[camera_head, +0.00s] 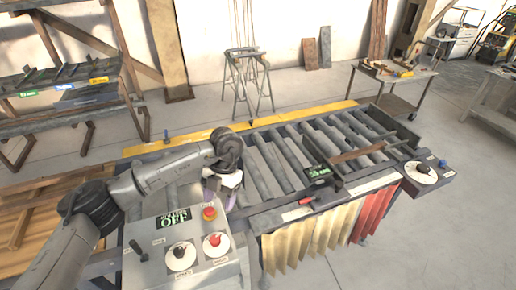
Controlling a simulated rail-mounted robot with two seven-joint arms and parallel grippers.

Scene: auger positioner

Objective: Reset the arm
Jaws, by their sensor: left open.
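My left arm comes in from the left, and its gripper (220,194) hangs over the near left end of the roller conveyor, just behind the control box (205,272). It is open; its fingertips are small and partly hidden, and I see nothing held between them. The control box has a display reading OFF (174,221), a red button on yellow (210,213), a black knob (180,253), a red knob (215,241) and a dark lever (138,248). A dark stop arm (345,160) lies across the conveyor rollers, with a green-lit display (320,172) at its near end. My right gripper is out of view.
A red handle (306,200) sits at the conveyor's near edge. A second panel with a round white dial (420,172) and blue knob is at the right end. Yellow and red curtains (310,238) hang below. A shelf rack (60,90) stands left; a tool cart (395,80) stands behind right.

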